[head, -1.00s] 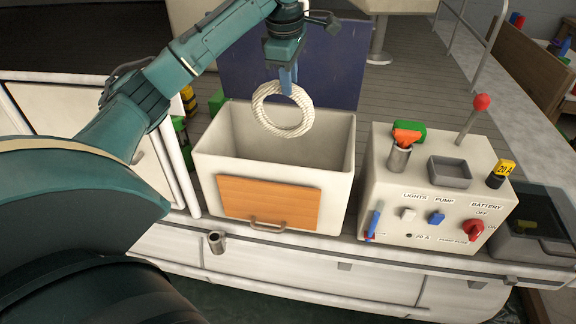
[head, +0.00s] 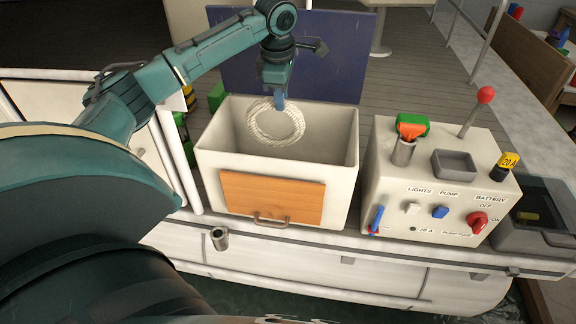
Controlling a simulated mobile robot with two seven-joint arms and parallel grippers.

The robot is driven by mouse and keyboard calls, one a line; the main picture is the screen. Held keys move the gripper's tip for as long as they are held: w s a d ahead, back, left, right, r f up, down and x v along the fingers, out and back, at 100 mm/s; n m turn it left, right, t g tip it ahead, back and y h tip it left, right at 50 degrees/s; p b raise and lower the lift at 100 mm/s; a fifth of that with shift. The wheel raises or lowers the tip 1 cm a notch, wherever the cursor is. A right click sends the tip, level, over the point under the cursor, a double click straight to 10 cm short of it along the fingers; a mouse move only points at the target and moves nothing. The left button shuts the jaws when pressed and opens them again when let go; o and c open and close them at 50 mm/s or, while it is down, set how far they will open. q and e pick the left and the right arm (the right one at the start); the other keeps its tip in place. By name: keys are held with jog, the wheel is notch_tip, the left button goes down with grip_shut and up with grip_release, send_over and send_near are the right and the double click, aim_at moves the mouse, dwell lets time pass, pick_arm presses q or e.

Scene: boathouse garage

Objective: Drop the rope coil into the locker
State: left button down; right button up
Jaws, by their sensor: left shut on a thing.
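The white rope coil (head: 251,126) hangs upright from my left gripper (head: 279,103), which is shut on the coil's top edge. The coil is over the open mouth of the white locker (head: 342,178), toward its back left, and its lower part appears inside, below the rim. The locker has an orange wooden front panel (head: 300,198) with a handle. Whether the coil touches the locker's back wall or floor, I cannot tell. My right gripper is not in view.
A white control box (head: 385,190) with switches, a grey tray (head: 453,165) and a red-knobbed lever (head: 485,96) stands right of the locker. A dark blue panel (head: 335,65) stands behind the locker. A small metal cup (head: 220,238) is on the front edge.

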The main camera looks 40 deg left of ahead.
pick_arm(q)
jog(key=c, duration=1.1)
grip_release()
notch_tip(320, 180, up, 13)
jog(key=s+d, duration=0.1)
jog(key=s, duration=0.1)
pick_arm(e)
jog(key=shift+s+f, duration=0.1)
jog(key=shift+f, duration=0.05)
pick_arm(q)
jog(key=shift+s+d+f, duration=0.1)
jog(key=shift+s+f, duration=0.05)
jog(key=shift+s, duration=0.05)
